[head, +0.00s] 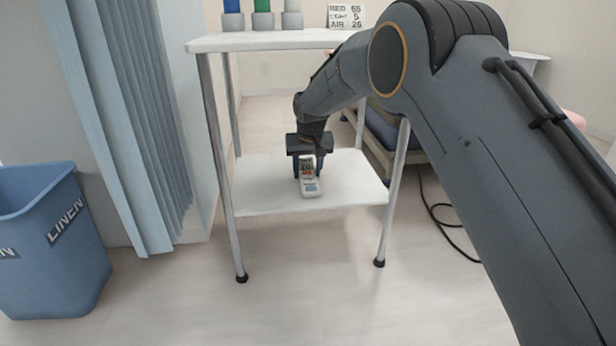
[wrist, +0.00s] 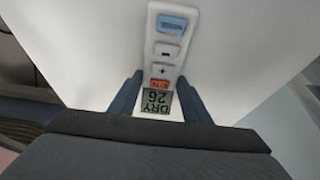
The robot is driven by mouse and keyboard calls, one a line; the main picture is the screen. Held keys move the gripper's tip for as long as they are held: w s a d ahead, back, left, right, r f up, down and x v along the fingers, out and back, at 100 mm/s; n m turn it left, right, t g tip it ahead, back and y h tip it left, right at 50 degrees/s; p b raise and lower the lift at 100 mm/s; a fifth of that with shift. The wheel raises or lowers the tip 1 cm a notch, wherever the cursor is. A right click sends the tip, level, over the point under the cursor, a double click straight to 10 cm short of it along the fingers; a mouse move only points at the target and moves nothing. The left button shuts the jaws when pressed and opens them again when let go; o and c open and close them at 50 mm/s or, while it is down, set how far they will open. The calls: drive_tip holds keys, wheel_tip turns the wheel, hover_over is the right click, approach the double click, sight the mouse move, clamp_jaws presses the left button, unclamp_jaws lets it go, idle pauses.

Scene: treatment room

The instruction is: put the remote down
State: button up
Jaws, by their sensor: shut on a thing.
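The remote (head: 310,184) is white, with a small screen and several buttons. It is at the lower shelf (head: 262,200) of a white stand in the head view. My gripper (head: 308,168) is shut on the remote near its screen end, pointing down. In the wrist view the remote (wrist: 168,50) lies between the two fingers (wrist: 158,95), its screen reading "DRY 26" upside down and its blue button at the far end. The white shelf (wrist: 80,40) shows around it. I cannot tell whether the remote touches the shelf.
The stand's top (head: 270,41) is above the lower shelf and holds several coloured cylinders and a sign (head: 346,16). Thin legs (head: 217,150) frame the shelf. A blue linen bin (head: 50,250) and a curtain (head: 130,110) are at left. A black cable (head: 437,215) lies on the floor at right.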

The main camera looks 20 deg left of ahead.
drive_tip(key=shift+f, duration=0.2)
drive_tip(key=o, duration=1.1)
